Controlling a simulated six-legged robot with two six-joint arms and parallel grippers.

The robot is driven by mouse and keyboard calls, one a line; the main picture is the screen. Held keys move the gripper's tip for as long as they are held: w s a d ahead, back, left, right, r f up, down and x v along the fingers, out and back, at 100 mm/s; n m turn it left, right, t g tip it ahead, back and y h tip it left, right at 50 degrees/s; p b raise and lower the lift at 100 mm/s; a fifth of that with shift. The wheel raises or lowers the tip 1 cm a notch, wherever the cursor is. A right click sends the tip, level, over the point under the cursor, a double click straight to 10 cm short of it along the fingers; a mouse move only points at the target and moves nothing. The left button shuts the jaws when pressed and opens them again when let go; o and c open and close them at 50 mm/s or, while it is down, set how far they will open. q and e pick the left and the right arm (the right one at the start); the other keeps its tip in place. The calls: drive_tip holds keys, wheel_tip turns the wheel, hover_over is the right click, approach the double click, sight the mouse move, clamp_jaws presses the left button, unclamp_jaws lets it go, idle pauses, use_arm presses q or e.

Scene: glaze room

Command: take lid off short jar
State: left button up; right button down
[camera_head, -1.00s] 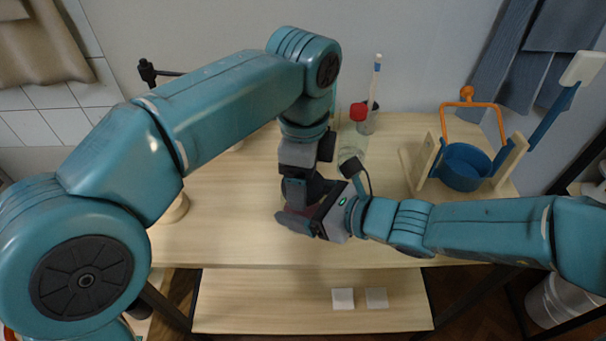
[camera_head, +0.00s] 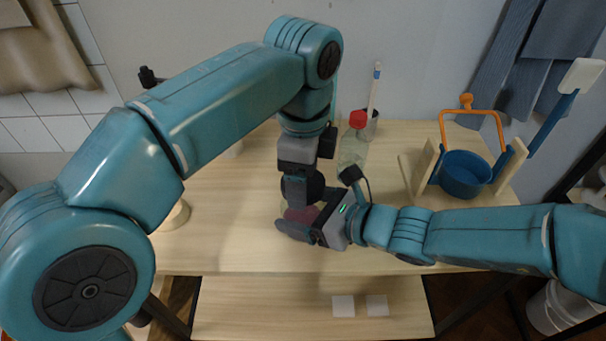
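A dull red round piece (camera_head: 301,214), seemingly part of the short jar, shows between my two grippers over the table's front half. Most of the short jar is hidden by my grippers, so I cannot tell whether its lid is on. My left gripper (camera_head: 302,200) points down from above, right over the red piece. Its fingertips are hidden, so its opening does not show. My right gripper (camera_head: 300,222) reaches in from the right, low at the same spot. One dark finger lies along the near side of the red piece; the other finger is hidden.
A clear glass jar (camera_head: 351,150) with a red cap (camera_head: 357,119) stands behind my grippers, near a cup holding a brush (camera_head: 374,90). A blue pot (camera_head: 464,176) with an orange handle stands at the right. The table's left middle (camera_head: 230,215) is clear.

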use_arm(q)
drive_tip(key=shift+r, duration=2)
use_arm(e)
unclamp_jaws()
drive_tip(key=shift+d+r, duration=0.1)
